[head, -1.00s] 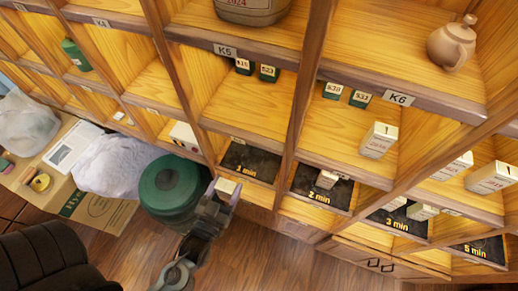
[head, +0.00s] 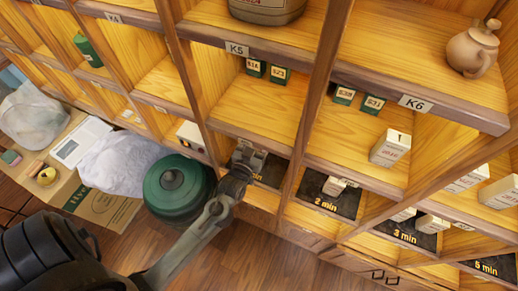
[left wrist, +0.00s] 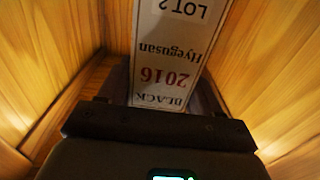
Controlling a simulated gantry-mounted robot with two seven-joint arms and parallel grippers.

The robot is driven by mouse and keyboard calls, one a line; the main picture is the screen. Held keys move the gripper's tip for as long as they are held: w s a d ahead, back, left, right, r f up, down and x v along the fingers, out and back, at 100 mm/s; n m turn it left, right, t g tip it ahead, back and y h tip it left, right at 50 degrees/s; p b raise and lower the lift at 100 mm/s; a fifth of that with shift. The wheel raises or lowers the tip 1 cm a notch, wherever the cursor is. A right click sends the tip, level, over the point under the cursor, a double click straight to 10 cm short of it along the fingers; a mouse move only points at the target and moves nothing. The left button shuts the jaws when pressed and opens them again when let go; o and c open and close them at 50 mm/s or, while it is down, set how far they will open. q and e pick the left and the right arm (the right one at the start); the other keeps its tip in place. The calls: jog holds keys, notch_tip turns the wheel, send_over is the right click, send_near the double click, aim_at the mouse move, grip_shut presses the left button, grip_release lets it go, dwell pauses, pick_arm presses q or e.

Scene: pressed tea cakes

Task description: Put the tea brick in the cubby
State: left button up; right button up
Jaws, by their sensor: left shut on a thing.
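The tea brick (left wrist: 168,50) is a white box labelled "BLACK 2016 Hyegusan LOT 2", upside down in the left wrist view. My left gripper (head: 250,152) is shut on it. In the head view the gripper is at the opening of the lower cubby with a dark mat (head: 273,172), whose "1 min" lettering is mostly covered. The gripper hides the brick there. In the left wrist view wooden walls (left wrist: 50,60) stand close on both sides of the brick. Whether the brick touches the cubby floor cannot be told. My right gripper is not in view.
To the right are cubbies with mats marked "2 min" (head: 326,204), "3 min" (head: 405,236) and "5 min" (head: 500,268), holding white boxes. A shelf (head: 225,120) lies just above the gripper. A green canister (head: 175,195) stands close to my left arm.

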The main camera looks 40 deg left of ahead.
aim_at(259, 151)
pick_arm(q)
jog(key=shift+s+d+f, duration=0.1)
jog(key=shift+s+f, duration=0.05)
jog(key=shift+f, duration=0.45)
jog(key=shift+s+f, duration=0.15)
jog(key=shift+f, duration=0.4)
notch_tip(259, 151, down, 3)
jog(key=shift+w+r+b, duration=0.1)
jog(key=shift+w+b, duration=0.05)
jog(key=shift+b, duration=0.3)
jog(key=shift+f, duration=0.5)
jog(key=shift+w, duration=0.15)
jog(key=shift+f+b, duration=0.3)
jog(key=shift+f, duration=0.25)
jog(key=o, duration=1.1)
jog(key=shift+o, duration=0.2)
jog(key=shift+r, duration=0.1)
